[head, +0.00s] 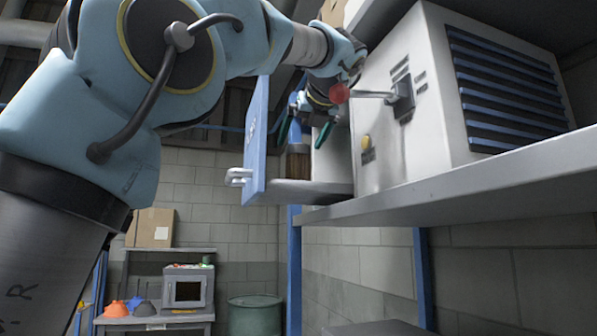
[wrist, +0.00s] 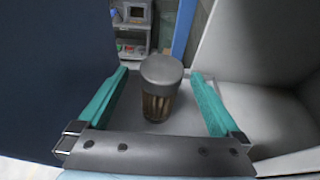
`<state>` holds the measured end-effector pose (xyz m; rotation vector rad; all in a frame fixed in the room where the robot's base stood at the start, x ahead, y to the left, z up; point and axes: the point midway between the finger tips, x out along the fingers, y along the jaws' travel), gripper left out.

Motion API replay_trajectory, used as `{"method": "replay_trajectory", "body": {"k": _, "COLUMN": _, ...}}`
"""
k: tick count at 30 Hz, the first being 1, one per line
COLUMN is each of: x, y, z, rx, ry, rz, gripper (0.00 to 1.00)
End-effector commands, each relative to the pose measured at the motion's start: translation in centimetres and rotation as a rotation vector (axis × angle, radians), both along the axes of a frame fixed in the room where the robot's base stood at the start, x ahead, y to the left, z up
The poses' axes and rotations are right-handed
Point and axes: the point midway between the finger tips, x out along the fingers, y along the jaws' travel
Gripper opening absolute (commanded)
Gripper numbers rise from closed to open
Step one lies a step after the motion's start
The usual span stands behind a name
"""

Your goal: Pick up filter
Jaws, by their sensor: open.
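The filter (wrist: 160,95) is a short upright cylinder with a grey cap and a brown ribbed body. It stands on the grey floor of an open compartment in the wrist view. In the head view the filter (head: 298,165) shows below my gripper (head: 305,132), between the blue door and the machine. In the wrist view my gripper (wrist: 160,100) is open, with one teal finger on each side of the filter and gaps between. The fingers do not appear to touch it. The filter's lower back side is hidden.
The blue door (head: 257,140) stands open close to the left of my gripper. The white machine (head: 400,110) with a red-knobbed lever (head: 340,93) is close on the right, on a grey shelf (head: 480,185). A bench with a small oven (head: 187,288) is far back.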

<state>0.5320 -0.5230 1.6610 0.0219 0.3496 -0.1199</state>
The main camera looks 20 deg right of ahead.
Motion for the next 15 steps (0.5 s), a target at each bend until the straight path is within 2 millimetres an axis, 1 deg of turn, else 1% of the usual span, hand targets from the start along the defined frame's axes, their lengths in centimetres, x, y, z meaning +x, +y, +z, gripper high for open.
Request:
{"method": "replay_trajectory", "body": {"k": 1, "x": 0.7, "y": -0.1, "z": -0.1, "rx": 0.002, "ry": 0.001, "rz": 0.002, "gripper": 1.00}}
{"method": "replay_trajectory", "body": {"k": 3, "x": 1.4, "y": -0.1, "z": -0.4, "rx": 0.001, "ry": 0.000, "rz": 0.002, "gripper": 1.00}}
{"method": "replay_trajectory", "body": {"k": 8, "x": 2.3, "y": -0.3, "z": -0.7, "rx": 0.000, "ry": 0.001, "rz": 0.001, "gripper": 1.00}}
{"method": "replay_trajectory", "body": {"k": 15, "x": 5.4, "y": -0.9, "z": -1.7, "rx": 0.001, "ry": 0.002, "rz": 0.003, "gripper": 1.00}}
